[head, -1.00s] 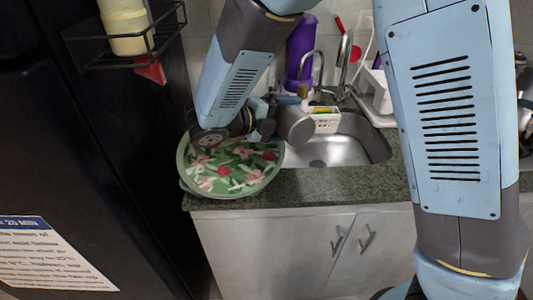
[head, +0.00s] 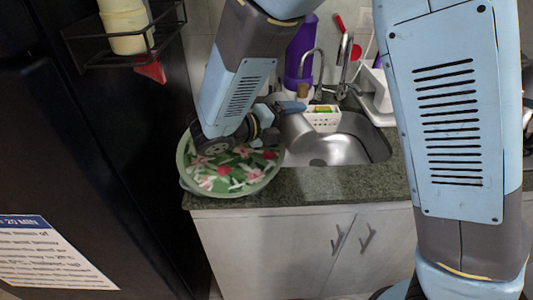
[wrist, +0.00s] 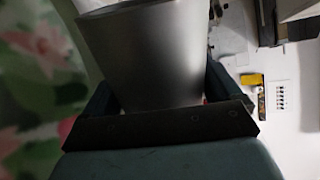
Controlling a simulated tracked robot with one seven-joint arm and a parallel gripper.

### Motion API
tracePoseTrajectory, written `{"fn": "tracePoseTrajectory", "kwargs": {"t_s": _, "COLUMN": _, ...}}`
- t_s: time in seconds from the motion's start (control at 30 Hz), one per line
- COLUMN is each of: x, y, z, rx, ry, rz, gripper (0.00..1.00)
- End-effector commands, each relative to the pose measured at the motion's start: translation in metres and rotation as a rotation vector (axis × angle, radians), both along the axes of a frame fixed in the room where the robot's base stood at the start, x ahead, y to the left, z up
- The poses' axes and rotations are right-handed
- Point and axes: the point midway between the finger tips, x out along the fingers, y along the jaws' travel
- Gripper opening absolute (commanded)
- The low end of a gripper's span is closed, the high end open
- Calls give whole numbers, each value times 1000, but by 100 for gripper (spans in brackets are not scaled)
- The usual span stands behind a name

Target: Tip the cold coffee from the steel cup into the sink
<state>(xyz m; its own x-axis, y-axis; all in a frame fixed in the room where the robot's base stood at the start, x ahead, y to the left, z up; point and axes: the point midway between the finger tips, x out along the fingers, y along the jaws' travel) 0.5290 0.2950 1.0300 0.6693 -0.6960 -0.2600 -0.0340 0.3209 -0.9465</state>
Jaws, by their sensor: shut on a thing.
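The steel cup (head: 299,131) is a plain grey metal cup, held tilted over the left part of the sink (head: 358,151). My gripper (head: 287,108) is shut on it at the sink's left edge. In the wrist view the cup (wrist: 150,58) fills the middle, between the two fingers of my gripper (wrist: 158,92). The inside of the cup is hidden in both views, and no coffee or stream can be made out. The visible part of the sink basin is bare metal.
A round green floral tray (head: 230,179) lies on the counter under my wrist. A white caddy (head: 322,119), a purple bottle (head: 299,50) and a faucet (head: 345,70) stand behind the basin. A dark fridge (head: 90,150) stands at the left.

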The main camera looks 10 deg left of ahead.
Motion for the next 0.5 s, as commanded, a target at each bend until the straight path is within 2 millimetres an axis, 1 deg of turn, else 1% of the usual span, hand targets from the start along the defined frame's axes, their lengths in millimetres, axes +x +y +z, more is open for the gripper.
{"fn": "tracePoseTrajectory", "kwargs": {"t_s": 0.03, "x": -5, "y": -3, "z": 3, "rx": 20, "ry": -24, "rz": 3, "gripper": 52}}
{"fn": "tracePoseTrajectory", "kwargs": {"t_s": 0.33, "x": -9, "y": -7, "z": 4, "rx": 52, "ry": -61, "rz": 1, "gripper": 52}}
{"fn": "tracePoseTrajectory", "kwargs": {"t_s": 0.43, "x": -13, "y": -10, "z": 5, "rx": 84, "ry": -95, "rz": 2, "gripper": 52}}
{"fn": "tracePoseTrajectory", "kwargs": {"t_s": 0.5, "x": -12, "y": -10, "z": 5, "rx": 111, "ry": -128, "rz": 1, "gripper": 52}}
